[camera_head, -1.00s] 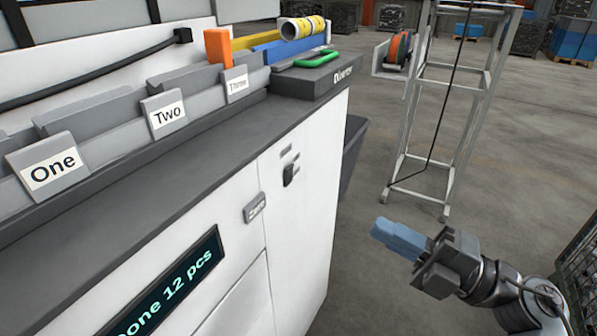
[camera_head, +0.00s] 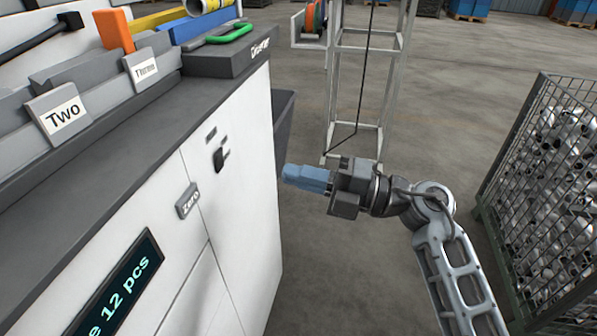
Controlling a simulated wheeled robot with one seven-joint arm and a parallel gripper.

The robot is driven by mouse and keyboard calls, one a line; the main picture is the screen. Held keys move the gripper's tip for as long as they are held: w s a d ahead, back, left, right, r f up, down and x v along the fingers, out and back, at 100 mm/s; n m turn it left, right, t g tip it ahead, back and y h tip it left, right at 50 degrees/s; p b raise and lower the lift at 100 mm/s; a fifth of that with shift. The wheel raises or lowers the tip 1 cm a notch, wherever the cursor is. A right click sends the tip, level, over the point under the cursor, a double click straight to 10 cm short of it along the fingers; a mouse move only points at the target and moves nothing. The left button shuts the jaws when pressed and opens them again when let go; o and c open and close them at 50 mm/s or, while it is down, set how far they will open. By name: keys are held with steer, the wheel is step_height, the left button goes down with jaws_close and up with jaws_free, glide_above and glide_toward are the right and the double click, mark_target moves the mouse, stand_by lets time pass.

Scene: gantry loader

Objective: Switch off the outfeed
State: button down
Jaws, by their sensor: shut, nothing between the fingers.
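A small dark switch (camera_head: 219,159) sits on the white front panel of the machine cabinet (camera_head: 245,225), near its right end. Small grey labels (camera_head: 212,135) are beside it, too small to read. I cannot tell the switch's position. My gripper (camera_head: 288,174), with pale blue fingers, is shut and empty. It is to the right of the switch, at nearly the same height in the picture, and points left at the cabinet's right edge. I cannot tell whether its tips touch the cabinet edge.
A wire cage of metal parts (camera_head: 550,190) stands right. A metal frame (camera_head: 330,90) stands behind my gripper. A dark bin (camera_head: 284,115) is beside the cabinet.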

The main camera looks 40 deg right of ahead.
mark_target(220, 155)
steer(key=x, duration=1)
steer(key=shift+w+a, duration=0.2)
steer(key=shift+w, duration=0.15)
steer(key=shift+r+p, duration=0.2)
steer(key=shift+p, duration=0.2)
